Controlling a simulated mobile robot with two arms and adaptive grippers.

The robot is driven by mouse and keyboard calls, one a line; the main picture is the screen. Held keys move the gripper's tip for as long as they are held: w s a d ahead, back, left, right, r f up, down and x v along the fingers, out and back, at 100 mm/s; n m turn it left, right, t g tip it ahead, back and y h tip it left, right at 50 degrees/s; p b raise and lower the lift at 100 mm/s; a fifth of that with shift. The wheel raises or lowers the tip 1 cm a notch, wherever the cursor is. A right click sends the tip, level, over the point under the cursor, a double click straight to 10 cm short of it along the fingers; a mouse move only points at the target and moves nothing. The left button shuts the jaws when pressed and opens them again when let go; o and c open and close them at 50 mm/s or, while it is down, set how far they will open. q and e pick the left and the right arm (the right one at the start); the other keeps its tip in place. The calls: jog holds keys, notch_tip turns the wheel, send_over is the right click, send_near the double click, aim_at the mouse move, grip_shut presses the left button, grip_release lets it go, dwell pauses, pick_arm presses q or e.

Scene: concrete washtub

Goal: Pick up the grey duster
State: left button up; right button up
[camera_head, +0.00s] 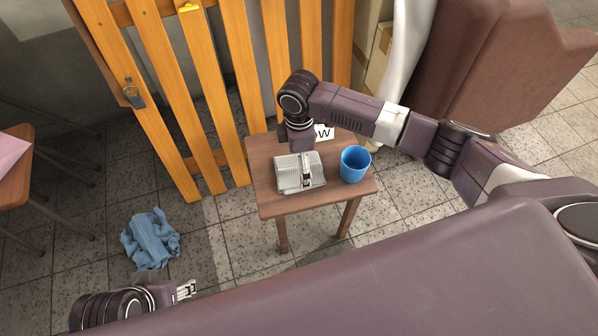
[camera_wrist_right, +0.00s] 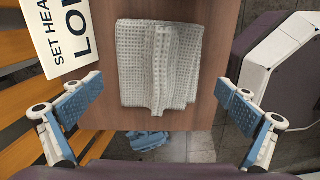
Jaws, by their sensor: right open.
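The grey duster (camera_head: 290,176) lies folded on the small wooden table (camera_head: 288,207). In the right wrist view the duster (camera_wrist_right: 158,65) has a waffle weave and a raised fold down its middle. My right gripper (camera_head: 305,178) is above the duster, pointing down. In the right wrist view it (camera_wrist_right: 160,110) is open, with its blue finger pads wide apart on either side of the duster's near edge. Nothing is between the fingers. My left gripper (camera_head: 187,290) is low at the left, away from the table; its finger gap is too small to judge.
A blue cup (camera_head: 354,164) stands on the table right of the duster. A white card with lettering (camera_head: 323,132) is at the table's back. An orange slatted panel (camera_head: 170,90) stands behind. A crumpled blue cloth (camera_head: 151,238) lies on the floor.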

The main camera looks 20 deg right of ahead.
notch_tip(320, 180, down, 2)
pick_arm(q)
jog(key=shift+f, duration=0.45)
pick_arm(e)
jog(key=c, duration=1.2)
jog(key=shift+c, duration=0.5)
